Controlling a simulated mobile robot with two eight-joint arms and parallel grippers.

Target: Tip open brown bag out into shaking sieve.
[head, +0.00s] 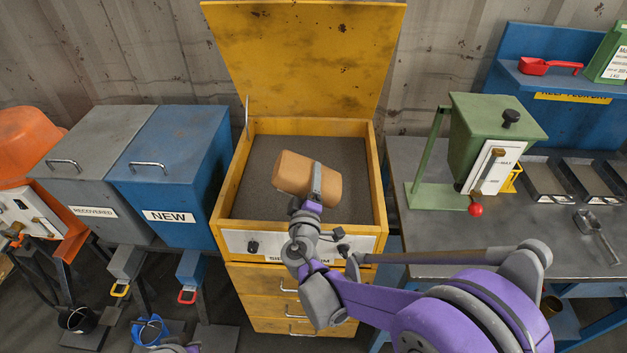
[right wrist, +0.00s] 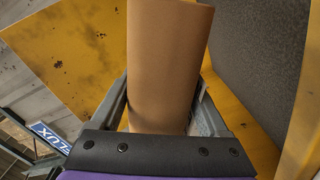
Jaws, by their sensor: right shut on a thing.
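The brown bag (head: 290,173) is held lying nearly on its side above the shaking sieve, a yellow cabinet (head: 233,190) with a raised lid and a dark grey bed (head: 262,205). My right gripper (head: 317,184) is shut around the bag's body. In the right wrist view the bag (right wrist: 168,65) stands between the two fingers of the gripper (right wrist: 165,100), and the grey bed (right wrist: 262,60) is at the right. I cannot make out the bag's mouth, or any grains falling from it. My left gripper is not in view.
The yellow lid (head: 305,60) stands up behind the bed. A blue NEW bin (head: 172,180) and a grey RECOVERED bin (head: 95,165) stand to the left. A green dispenser (head: 490,135) and metal trays (head: 552,180) sit on the grey bench (head: 430,235) at the right.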

